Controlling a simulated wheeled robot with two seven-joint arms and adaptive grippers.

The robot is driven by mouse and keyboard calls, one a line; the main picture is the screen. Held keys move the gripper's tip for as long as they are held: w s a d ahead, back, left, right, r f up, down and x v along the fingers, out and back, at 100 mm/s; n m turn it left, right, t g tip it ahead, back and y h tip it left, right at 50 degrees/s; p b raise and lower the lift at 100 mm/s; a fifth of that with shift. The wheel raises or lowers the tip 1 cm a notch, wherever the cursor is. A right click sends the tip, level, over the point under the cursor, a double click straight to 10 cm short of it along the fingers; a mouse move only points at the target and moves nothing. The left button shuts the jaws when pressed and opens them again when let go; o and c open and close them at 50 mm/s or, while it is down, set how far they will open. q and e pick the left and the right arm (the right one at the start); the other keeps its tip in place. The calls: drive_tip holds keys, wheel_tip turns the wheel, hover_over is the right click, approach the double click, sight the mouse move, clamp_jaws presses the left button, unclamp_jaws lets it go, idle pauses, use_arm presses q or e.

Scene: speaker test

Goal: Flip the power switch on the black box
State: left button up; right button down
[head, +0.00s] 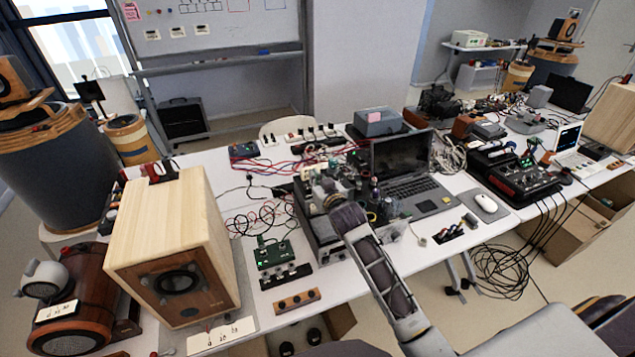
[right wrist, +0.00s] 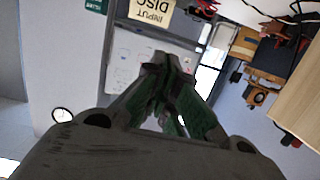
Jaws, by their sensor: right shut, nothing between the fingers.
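A dark electronics box (head: 324,247) with a crowded top of parts stands in the middle of the table in the head view. It looks like the black box, but its power switch cannot be made out. My right gripper (head: 338,203) reaches over this box from the lower right and hides part of it. Whether it touches the box cannot be told. In the right wrist view the right gripper's fingers (right wrist: 172,88) are together and empty. The box is not clear in the right wrist view. My left gripper is not in view.
A laptop (head: 408,183) stands right of the box. A wooden speaker (head: 170,235) and a green circuit board (head: 270,254) are to its left. Red and black cables lie behind it. A black mixer (head: 515,176) and a mouse (head: 485,202) are farther right.

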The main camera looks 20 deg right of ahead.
drive_tip(key=shift+s+r, duration=0.35)
drive_tip(key=shift+s, duration=0.5)
drive_tip(key=shift+s+f, duration=0.1)
